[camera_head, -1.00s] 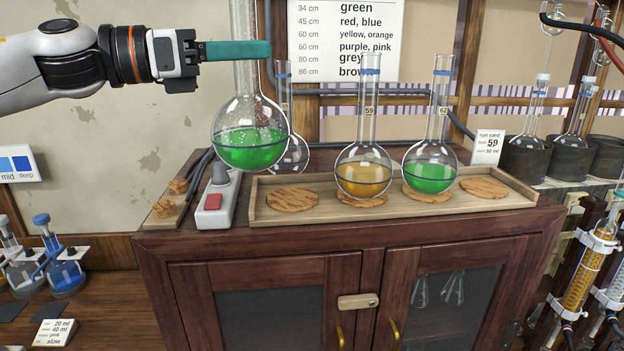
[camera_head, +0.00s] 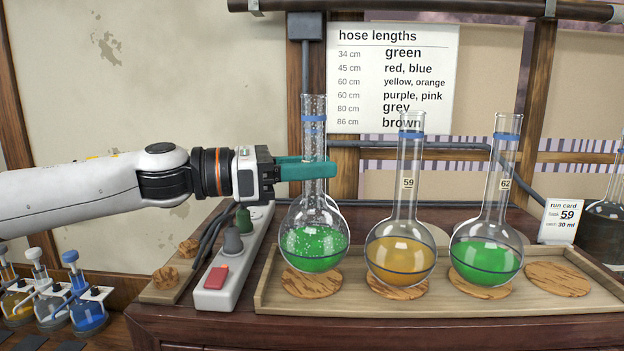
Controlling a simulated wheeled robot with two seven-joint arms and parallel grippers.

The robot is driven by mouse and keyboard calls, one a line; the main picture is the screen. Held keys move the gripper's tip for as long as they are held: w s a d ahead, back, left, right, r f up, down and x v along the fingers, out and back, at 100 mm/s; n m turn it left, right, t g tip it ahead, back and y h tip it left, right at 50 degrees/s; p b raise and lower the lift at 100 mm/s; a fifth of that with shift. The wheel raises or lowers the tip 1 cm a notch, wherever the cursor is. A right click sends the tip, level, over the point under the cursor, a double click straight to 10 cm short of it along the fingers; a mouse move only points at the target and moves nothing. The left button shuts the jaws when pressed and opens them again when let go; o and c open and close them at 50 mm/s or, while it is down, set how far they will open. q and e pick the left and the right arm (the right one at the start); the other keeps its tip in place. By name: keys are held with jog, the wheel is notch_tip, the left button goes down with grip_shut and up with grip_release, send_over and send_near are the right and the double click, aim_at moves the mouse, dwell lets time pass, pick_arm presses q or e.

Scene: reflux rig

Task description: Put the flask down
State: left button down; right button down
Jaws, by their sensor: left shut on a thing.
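A round-bottomed glass flask with green liquid (camera_head: 313,249) and droplets on its glass stands upright over the leftmost cork ring (camera_head: 311,283) of the wooden tray (camera_head: 420,305). Its base meets the ring in the picture; I cannot tell whether its weight rests there. My left gripper (camera_head: 318,170), with teal fingers, is shut on this flask's neck, below the blue band. A flask with amber liquid tagged 59 (camera_head: 401,255) and one with green liquid tagged 62 (camera_head: 487,255) stand on the middle rings. The rightmost ring (camera_head: 557,279) is empty. My right gripper is not in view.
A white power strip (camera_head: 235,262) with a red switch lies left of the tray. A run card reading 59 (camera_head: 562,221) stands at the back right. A hose length chart (camera_head: 393,78) hangs behind. Small stoppered flasks (camera_head: 85,305) stand at lower left.

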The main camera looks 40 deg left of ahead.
pick_arm(q)
jog(key=shift+f, duration=0.55)
jog(key=shift+s+f, duration=0.15)
jog(key=shift+f, duration=0.3)
jog(key=c, duration=1.1)
grip_release()
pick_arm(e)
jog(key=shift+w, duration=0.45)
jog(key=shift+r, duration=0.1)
